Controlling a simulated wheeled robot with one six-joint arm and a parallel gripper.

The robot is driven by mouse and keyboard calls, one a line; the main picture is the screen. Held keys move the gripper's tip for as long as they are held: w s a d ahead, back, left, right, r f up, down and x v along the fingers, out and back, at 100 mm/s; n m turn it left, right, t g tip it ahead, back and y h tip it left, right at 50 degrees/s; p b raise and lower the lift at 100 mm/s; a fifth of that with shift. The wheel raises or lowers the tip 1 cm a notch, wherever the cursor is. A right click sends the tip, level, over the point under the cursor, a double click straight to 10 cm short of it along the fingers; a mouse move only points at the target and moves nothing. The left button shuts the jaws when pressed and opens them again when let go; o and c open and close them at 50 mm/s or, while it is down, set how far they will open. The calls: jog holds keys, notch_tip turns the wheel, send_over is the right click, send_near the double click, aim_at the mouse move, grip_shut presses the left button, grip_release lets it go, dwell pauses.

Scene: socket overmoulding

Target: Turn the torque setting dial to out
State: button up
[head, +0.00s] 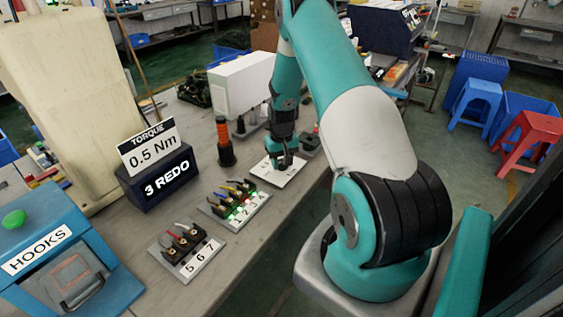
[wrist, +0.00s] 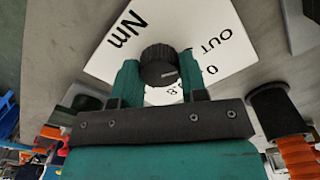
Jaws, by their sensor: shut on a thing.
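The torque dial is a black ribbed knob (wrist: 159,66) on a white plate (wrist: 105,62) printed with Nm, OUT, 0 and other partly hidden figures. In the wrist view my gripper (wrist: 160,72) has one teal finger on each side of the knob and is shut on it. A light pointer line on the knob points to the right, near the 0 and below OUT; I cannot tell the exact mark. In the head view my gripper (head: 280,164) is down at the white plate (head: 268,177) near the bench edge, and hides the knob.
A sign (head: 152,160) reads TORQUE 0.5 Nm and 3 REDO. An orange-and-black screwdriver (head: 224,140) stands left of the plate. Numbered socket trays (head: 238,222) (head: 190,262) lie nearer, beside a blue HOOKS box (head: 85,255). A black part (head: 310,144) sits just right of my gripper.

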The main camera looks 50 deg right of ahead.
aim_at(282, 161)
dwell(0.3)
jog(key=o, duration=0.9)
jog(key=shift+r, duration=0.1)
notch_tip(282, 161, up, 17)
jog(key=shift+r+b, duration=0.15)
jog(key=shift+b, duration=0.5)
